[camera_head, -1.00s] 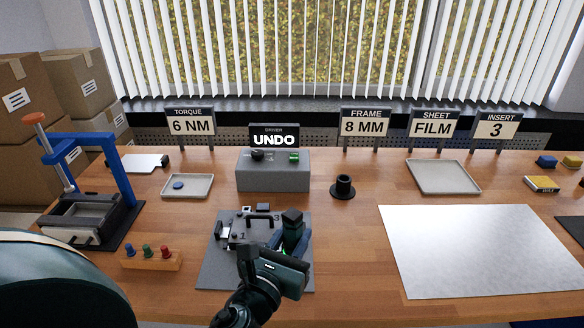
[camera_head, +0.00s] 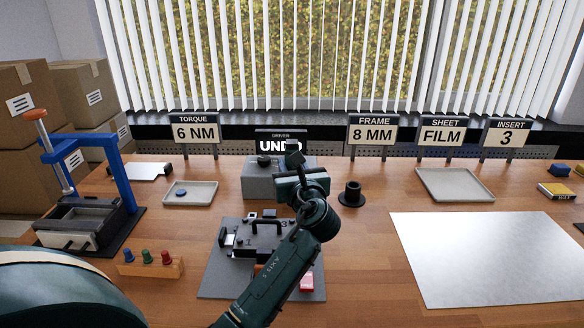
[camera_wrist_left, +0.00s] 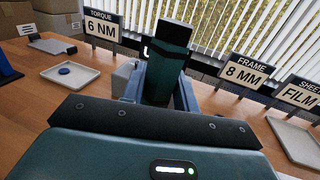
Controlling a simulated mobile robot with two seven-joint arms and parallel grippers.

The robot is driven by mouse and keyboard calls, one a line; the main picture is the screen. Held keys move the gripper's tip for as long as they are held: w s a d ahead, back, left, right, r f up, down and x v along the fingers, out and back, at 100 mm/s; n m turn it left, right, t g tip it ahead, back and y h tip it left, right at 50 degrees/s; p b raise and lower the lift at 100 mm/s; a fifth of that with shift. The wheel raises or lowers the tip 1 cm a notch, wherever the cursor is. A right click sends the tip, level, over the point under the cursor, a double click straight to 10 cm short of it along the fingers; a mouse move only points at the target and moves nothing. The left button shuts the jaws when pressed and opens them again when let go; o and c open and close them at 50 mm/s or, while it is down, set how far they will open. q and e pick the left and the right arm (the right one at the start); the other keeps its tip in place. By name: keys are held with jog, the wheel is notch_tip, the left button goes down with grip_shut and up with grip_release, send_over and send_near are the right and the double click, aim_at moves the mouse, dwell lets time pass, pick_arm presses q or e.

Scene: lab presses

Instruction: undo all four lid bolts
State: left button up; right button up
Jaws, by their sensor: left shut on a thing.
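The lidded fixture (camera_head: 264,241) sits on a grey mat (camera_head: 222,283) in the front middle of the table in the head view. Its lid has a black handle and numbers, 1 and 3 being legible; the bolts are too small to tell apart, and my arm hides its right part. My left gripper (camera_head: 297,170) is raised beyond the fixture, in front of the grey driver box (camera_head: 258,185). It is shut on a dark upright driver, seen in the left wrist view (camera_wrist_left: 168,62). The driver sign (camera_head: 275,143) reads UNDO, partly covered. My right gripper is not in view.
A black round holder (camera_head: 352,194) stands right of the driver box. A rack of coloured pegs (camera_head: 148,266) is left of the mat. A silver sheet (camera_head: 470,255) lies right.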

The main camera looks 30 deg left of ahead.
pick_arm(q)
jog(key=shift+r+p, duration=0.25)
jog(key=shift+p, duration=0.3)
jog(key=shift+f, duration=0.3)
notch_tip(320, 180, down, 2)
jog(key=shift+f+b, duration=0.25)
jog(key=shift+b, duration=0.4)
jog(key=shift+f, duration=0.85)
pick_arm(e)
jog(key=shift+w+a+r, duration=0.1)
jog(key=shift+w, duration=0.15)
pick_arm(q)
jog(key=shift+p, duration=0.3)
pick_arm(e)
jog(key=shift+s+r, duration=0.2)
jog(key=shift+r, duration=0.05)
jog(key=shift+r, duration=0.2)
